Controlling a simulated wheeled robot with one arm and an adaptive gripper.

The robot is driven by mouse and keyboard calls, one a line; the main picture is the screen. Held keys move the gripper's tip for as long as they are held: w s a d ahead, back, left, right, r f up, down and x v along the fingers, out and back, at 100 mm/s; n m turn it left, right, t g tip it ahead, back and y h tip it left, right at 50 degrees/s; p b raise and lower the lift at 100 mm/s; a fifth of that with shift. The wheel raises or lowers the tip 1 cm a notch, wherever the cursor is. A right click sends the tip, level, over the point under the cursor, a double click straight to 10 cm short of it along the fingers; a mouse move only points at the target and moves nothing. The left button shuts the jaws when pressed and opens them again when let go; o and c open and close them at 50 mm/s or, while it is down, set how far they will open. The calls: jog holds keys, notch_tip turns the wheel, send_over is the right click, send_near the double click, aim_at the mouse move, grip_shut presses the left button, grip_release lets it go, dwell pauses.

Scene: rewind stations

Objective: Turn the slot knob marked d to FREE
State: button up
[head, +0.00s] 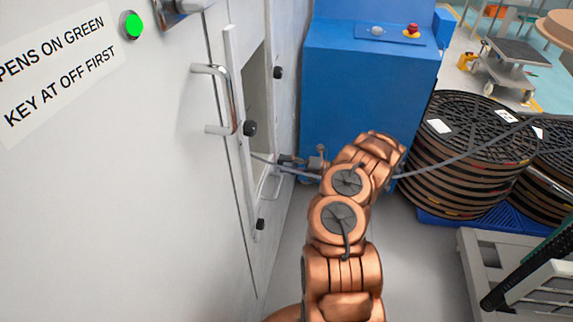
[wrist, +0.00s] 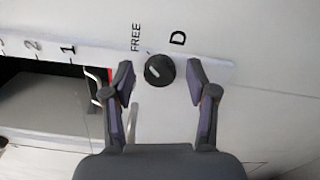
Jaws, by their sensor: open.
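The slot knob marked D (wrist: 160,70) is a round black knob with a white pointer line, on a pale panel in the wrist view. The letter D stands to its upper right and the word FREE to its upper left. The pointer line slants toward the upper left of the picture, roughly toward FREE; its exact setting is hard to tell. My gripper (wrist: 162,80) is open, with one finger on each side of the knob and gaps between. In the head view my copper arm hides part of the gripper (head: 302,162), which is beside the white cabinet.
The white cabinet (head: 120,190) has a lit green lamp (head: 132,25), a metal handle (head: 216,100) and several black knobs along a narrow opening. A blue cabinet (head: 365,90) stands behind my arm. Stacked black reels (head: 462,145) stand at right. Grey floor lies between.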

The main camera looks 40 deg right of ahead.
jog(key=v, duration=1.2)
dwell(0.5)
